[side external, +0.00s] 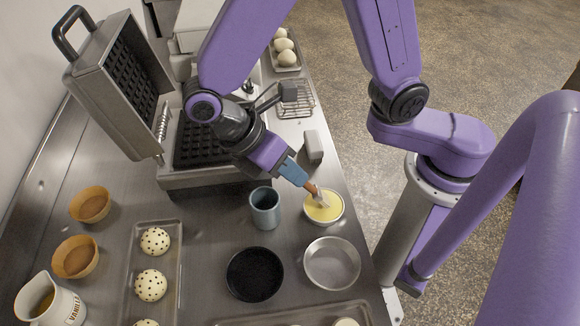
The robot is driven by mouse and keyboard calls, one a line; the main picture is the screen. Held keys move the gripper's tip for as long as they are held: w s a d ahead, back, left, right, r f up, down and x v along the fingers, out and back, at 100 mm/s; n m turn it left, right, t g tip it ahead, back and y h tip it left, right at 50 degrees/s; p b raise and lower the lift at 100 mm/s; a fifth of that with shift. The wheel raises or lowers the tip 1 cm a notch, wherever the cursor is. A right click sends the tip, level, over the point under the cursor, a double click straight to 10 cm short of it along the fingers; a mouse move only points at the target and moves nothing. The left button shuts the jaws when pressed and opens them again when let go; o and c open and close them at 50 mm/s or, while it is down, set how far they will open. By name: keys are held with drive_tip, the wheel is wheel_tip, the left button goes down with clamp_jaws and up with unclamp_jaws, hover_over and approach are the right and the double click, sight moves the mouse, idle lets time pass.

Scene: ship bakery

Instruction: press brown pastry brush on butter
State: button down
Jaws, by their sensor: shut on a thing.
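The brown pastry brush (312,189) is held by my gripper (294,172), which is shut on it. The brush points down and to the right, and its pale bristles reach into the yellow butter (326,211). The bristles look to be touching the butter, though how deep they sit cannot be told. The butter fills a small round pale bowl (308,215) near the counter's right edge. My gripper is above and to the left of the bowl.
A blue-grey cup (265,209) stands just left of the bowl. An empty metal dish (332,263) and a dark round dish (254,275) are in front. An open waffle iron (185,179) is behind. A tray (177,267) of speckled balls is at left.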

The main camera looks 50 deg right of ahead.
drive_tip(key=shift+f, duration=0.4)
idle(1.2)
drive_tip(key=shift+r, duration=0.1)
drive_tip(key=shift+r, duration=3.45)
